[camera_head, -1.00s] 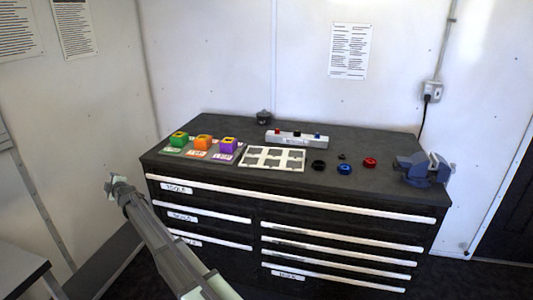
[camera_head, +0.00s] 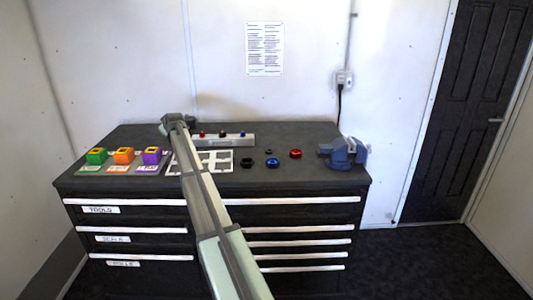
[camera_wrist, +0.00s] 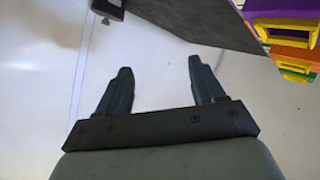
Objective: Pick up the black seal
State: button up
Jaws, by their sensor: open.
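A black ring-like piece (camera_head: 247,162) lies on the dark bench top, right of the white slotted tray and left of a blue piece. A smaller black piece (camera_head: 269,151) lies behind and to its right. I cannot tell for certain which one is the seal. My gripper (camera_wrist: 160,65) is open and empty in the wrist view, with white wall beyond its fingers. In the head view the end of my arm is over the back left of the bench, well away from both black pieces. Neither black piece shows in the wrist view.
A blue piece (camera_head: 272,163) and a red piece (camera_head: 295,154) lie near the black ones. A blue vise (camera_head: 342,153) stands at the right. A white slotted tray (camera_head: 226,169), a grey rack (camera_head: 237,141) and green, orange (camera_head: 123,156) and purple boxes occupy the left and back.

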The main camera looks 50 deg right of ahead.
jog(key=s+d+m+g, duration=0.2)
jog(key=s+d, duration=0.5)
jog(key=d, duration=0.3)
jog(key=m+g+y, duration=0.2)
jog(key=m+g, duration=0.4)
send_near(269, 150)
jog(key=shift+g, duration=0.3)
jog(key=x, duration=0.8)
jog(key=shift+w, duration=0.1)
jog(key=shift+a, duration=0.1)
jog(key=shift+c, duration=0.2)
jog(key=shift+r, duration=0.1)
jog(key=c, duration=1.1)
